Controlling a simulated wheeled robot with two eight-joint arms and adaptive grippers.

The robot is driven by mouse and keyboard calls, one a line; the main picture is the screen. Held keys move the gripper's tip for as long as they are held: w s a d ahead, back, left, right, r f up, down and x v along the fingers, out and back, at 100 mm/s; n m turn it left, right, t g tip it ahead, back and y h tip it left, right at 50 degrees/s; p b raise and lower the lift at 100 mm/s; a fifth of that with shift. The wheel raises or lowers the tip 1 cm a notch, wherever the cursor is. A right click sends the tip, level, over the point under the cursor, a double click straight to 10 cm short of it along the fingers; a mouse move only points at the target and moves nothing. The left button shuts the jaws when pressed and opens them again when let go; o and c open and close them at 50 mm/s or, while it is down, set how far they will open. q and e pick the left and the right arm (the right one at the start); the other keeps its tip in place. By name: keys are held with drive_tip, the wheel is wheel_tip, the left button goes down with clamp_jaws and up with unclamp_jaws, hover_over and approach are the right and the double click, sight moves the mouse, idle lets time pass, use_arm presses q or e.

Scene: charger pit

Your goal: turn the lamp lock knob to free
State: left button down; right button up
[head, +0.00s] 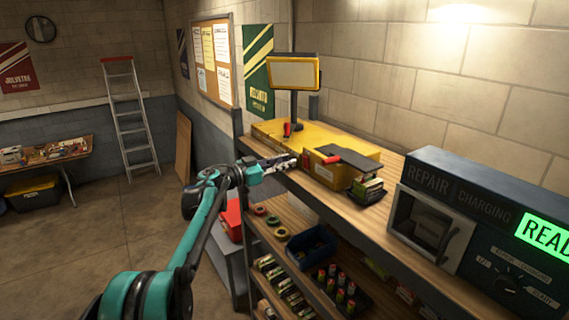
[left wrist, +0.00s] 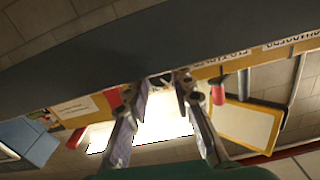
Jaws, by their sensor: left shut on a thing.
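The lamp (head: 293,73) is a pale panel in a yellow frame, upright on a dark post above the yellow base (head: 275,128). A red handle (head: 289,129) stands at the foot of the post, apart from my fingers. My left gripper (head: 291,161) is at the front edge of the yellow base. In the left wrist view its fingers (left wrist: 164,80) close on a small part at the base's labelled front, which looks like the lamp lock knob. The fingers mostly hide it, and its setting cannot be read. My right gripper is in neither view.
A yellow box with a dark lid (head: 342,165) stands just right of my left gripper. Further right is the charging unit (head: 480,230) with a lit green sign. Lower shelves hold a blue bin (head: 311,248) and several batteries.

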use_arm(q)
drive_tip(key=shift+m, duration=0.5)
drive_tip(key=c, duration=1.3)
unclamp_jaws()
drive_tip(key=shift+a, duration=0.1)
drive_tip(key=v, duration=1.1)
drive_tip(key=shift+s+a, duration=0.25)
drive_tip(key=shift+a, duration=0.05)
